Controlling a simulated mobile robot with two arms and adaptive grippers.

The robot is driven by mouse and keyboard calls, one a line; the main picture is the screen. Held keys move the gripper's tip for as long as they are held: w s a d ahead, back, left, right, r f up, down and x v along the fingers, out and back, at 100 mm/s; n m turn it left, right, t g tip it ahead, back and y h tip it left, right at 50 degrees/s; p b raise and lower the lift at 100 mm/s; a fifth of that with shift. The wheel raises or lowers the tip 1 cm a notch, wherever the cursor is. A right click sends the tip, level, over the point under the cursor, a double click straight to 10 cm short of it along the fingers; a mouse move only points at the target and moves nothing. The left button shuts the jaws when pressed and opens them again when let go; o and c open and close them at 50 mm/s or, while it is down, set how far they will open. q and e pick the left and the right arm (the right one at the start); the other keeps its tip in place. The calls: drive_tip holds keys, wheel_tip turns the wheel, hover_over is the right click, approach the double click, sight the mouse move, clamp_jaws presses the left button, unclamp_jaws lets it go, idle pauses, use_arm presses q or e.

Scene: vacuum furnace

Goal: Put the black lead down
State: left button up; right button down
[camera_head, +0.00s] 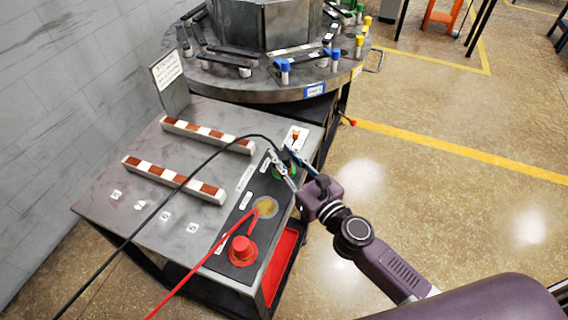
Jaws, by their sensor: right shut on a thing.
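The black lead (178,190) runs as a thin dark cable from the lower left edge, across the grey table, up to my right gripper. My right gripper (281,163) is shut on the lead's end, at the right side of the black panel, close over a green round spot (284,172). The fingers hide the lead's tip, and I cannot tell whether it touches the panel. A red lead (203,256) runs to a red plug (242,249) standing on the panel's near part. My left gripper is not in view.
A grey table (110,205) carries two red-and-white striped bars (172,180) and a sign (170,77). A yellowish disc (265,207) lies between the red plug and my gripper. A round metal table with coloured clamps (240,90) stands behind.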

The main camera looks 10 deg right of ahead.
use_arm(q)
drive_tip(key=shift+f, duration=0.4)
use_arm(e)
drive_tip(key=shift+f, duration=0.55)
drive_tip(key=shift+f, duration=0.15)
drive_tip(key=c, duration=1.6)
unclamp_jaws()
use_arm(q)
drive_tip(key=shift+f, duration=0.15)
